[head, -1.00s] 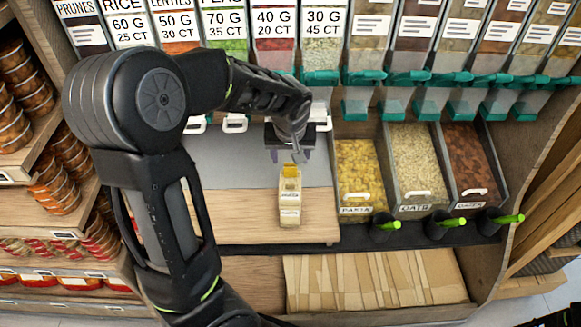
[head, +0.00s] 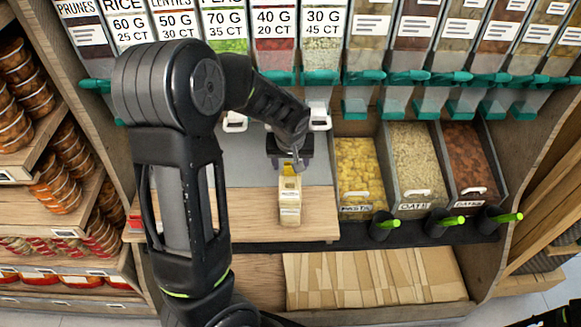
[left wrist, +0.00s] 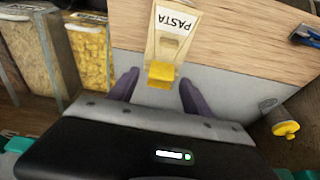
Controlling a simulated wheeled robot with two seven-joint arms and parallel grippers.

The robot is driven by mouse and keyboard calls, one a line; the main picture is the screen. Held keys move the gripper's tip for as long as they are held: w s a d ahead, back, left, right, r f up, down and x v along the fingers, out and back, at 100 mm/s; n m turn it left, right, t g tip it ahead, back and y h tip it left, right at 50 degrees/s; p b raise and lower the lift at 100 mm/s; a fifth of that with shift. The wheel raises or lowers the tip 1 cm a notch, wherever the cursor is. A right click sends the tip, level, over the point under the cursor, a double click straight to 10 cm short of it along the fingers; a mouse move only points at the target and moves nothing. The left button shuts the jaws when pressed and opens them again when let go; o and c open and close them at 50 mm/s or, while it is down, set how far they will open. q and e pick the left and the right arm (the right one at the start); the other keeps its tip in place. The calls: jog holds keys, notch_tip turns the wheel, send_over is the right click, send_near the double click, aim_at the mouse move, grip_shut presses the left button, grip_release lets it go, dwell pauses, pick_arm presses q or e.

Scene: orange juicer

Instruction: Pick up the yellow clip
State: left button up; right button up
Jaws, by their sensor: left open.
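The yellow clip (left wrist: 161,73) sits at the top end of a pale bag (left wrist: 168,38) labelled PASTA. In the head view the bag (head: 290,205) stands on the wooden board, and the clip (head: 289,169) is partly covered by my left gripper (head: 290,158). In the left wrist view my left gripper (left wrist: 158,84) is open, with one purple finger on each side of the clip and a gap on both sides. Nothing is held.
The wooden board (head: 245,205) lies around the bag, with a grey surface behind it. Bins of pasta (head: 360,175), oats (head: 418,168) and a brown food stand to the right. Dispensers (head: 320,60) line the back. A blue item (left wrist: 306,36) lies on the board.

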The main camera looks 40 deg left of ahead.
pick_arm(q)
grip_shut()
dwell(0.7)
